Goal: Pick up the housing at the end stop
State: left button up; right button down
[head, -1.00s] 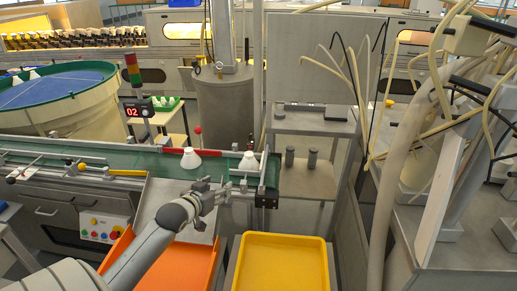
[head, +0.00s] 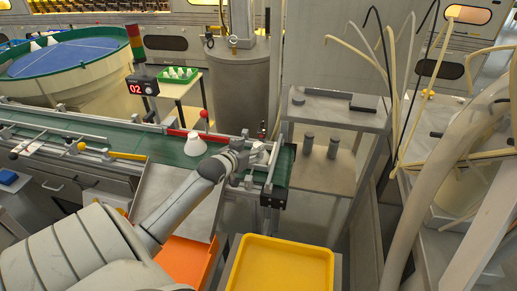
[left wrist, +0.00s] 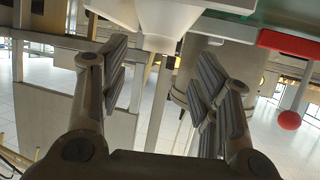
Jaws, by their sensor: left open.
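One white cone-shaped housing (head: 195,145) stands on the green conveyor belt (head: 165,148), left of my left gripper. Another white housing (left wrist: 167,18) shows at the top of the left wrist view, just beyond and between the open fingers. In the head view my gripper mostly hides the housing at the belt's right end. My left gripper (head: 262,152) is at that end of the belt, open, its fingers apart with a gap to the housing. It also shows in the left wrist view (left wrist: 162,75). My right gripper is not in view.
A red bar and a red ball (head: 204,114) stand along the belt's far side. A yellow tray (head: 282,238) and an orange bin (head: 187,262) lie in front of the belt. A grey shelf (head: 338,116) with two dark cylinders stands to the right.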

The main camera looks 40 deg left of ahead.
aim_at(258, 145)
pick_arm(q)
jog(key=shift+w, duration=0.3)
jog(key=x, duration=0.4)
jog(key=shift+w+f, duration=0.15)
jog(key=shift+w, duration=0.15)
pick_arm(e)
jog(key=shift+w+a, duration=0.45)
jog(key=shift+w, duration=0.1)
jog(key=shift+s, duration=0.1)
pick_arm(q)
jog(key=c, duration=0.9)
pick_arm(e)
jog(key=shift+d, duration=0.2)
